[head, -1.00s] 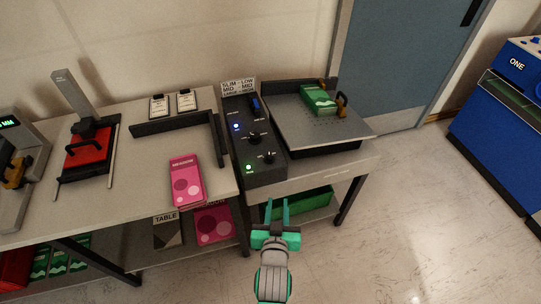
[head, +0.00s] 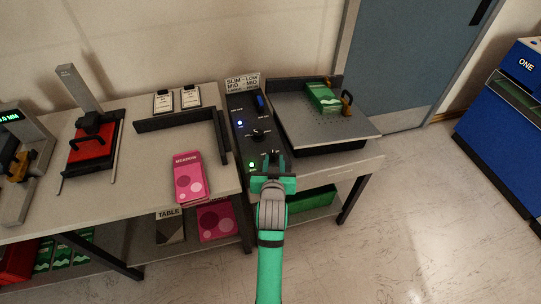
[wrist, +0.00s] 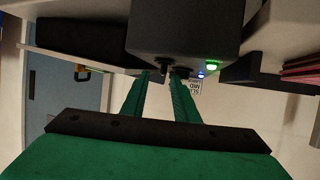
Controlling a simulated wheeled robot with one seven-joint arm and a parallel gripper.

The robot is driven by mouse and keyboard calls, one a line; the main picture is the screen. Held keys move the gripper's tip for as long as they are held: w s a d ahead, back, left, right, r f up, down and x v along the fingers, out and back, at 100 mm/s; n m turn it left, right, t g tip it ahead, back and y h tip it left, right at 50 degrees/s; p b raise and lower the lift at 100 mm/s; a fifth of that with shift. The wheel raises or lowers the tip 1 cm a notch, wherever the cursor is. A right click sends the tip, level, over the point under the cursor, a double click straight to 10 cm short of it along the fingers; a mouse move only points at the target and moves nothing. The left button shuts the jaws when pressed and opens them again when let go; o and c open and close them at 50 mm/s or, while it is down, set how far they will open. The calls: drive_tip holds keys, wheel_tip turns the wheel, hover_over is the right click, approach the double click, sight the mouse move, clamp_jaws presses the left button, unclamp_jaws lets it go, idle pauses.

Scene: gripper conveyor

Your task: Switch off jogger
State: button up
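The jogger has a black control box (head: 238,118) with a blue rocker switch (head: 261,102), knobs and small lights. A green light (head: 252,165) and a bluish light (head: 240,124) are lit. Its grey perforated plate (head: 300,125) holds a green pad stack (head: 322,97). My gripper (head: 273,160) is at the front right of the control box, its fingertips close to the lower knob. In the wrist view the two fingers (wrist: 161,76) are apart, with dark knobs (wrist: 182,71) by their tips. I cannot tell whether they touch a knob.
A pink pad stack (head: 188,178) lies on the table (head: 125,190) left of the box. A black corner fence (head: 180,120) and two clipboards stand behind it. Open floor (head: 430,200) lies to the right, before a blue machine (head: 510,95).

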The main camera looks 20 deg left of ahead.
sight(272, 155)
drive_tip(key=shift+a+x, duration=0.2)
drive_tip(key=shift+x, duration=0.7)
drive_tip(key=shift+a+x, duration=0.15)
drive_tip(key=shift+x, duration=0.75)
drive_tip(key=shift+s, duration=0.1)
drive_tip(key=shift+c, duration=0.6)
